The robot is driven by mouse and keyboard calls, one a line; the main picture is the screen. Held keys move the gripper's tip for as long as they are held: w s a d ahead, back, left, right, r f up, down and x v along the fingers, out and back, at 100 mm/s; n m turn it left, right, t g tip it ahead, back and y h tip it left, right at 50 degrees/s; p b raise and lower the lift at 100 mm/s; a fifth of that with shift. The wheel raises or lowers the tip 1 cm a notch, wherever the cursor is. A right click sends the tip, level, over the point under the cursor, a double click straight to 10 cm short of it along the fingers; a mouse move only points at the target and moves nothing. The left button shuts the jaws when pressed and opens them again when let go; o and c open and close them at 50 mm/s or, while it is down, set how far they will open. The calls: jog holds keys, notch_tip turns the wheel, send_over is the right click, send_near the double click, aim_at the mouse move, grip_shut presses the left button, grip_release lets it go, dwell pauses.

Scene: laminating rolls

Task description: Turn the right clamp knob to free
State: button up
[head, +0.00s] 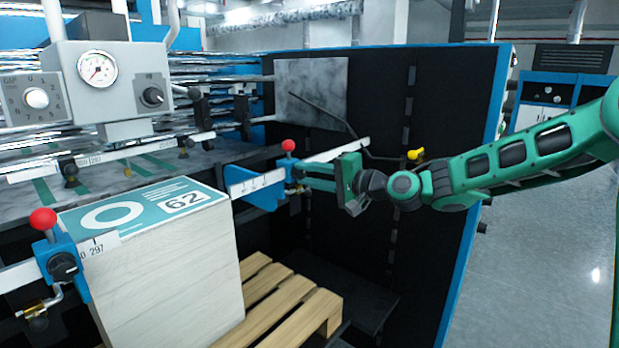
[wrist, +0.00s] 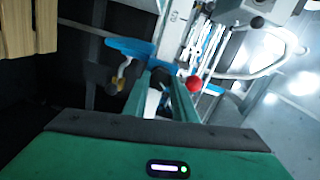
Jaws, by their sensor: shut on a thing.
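The right clamp sits on the steel rail, with a blue body (head: 267,194) and a red ball (head: 288,146) on top. In the wrist view its blue part (wrist: 128,46) and red ball (wrist: 193,83) also show. My gripper (head: 301,174) reaches in from the right, its two green fingers level and shut on the right clamp's dark knob. In the wrist view the fingers (wrist: 164,80) close around the dark knob (wrist: 155,98), which they largely hide. The knob's pointer direction cannot be made out.
The left clamp (head: 63,266), with its own red ball and black knob, stands by the paper stack (head: 170,275). A wooden pallet (head: 290,312) lies below. A yellow knob (head: 415,155) is near my forearm. A gauge box (head: 110,80) is at upper left.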

jog(key=n, duration=0.3)
jog(key=shift+f, duration=0.2)
jog(key=shift+f+n+t+h, duration=0.15)
jog(key=shift+n+t+h, duration=0.2)
jog(key=shift+n, duration=1.35)
jog(key=shift+d, duration=0.1)
jog(key=o, duration=1)
jog(key=shift+o, duration=0.2)
jog(key=shift+s+r, duration=0.1)
jog(key=shift+r, duration=0.1)
jog(key=f+v, duration=0.1)
jog(key=v, duration=0.9)
jog(key=shift+d+r, duration=0.25)
jog(key=shift+r, duration=0.15)
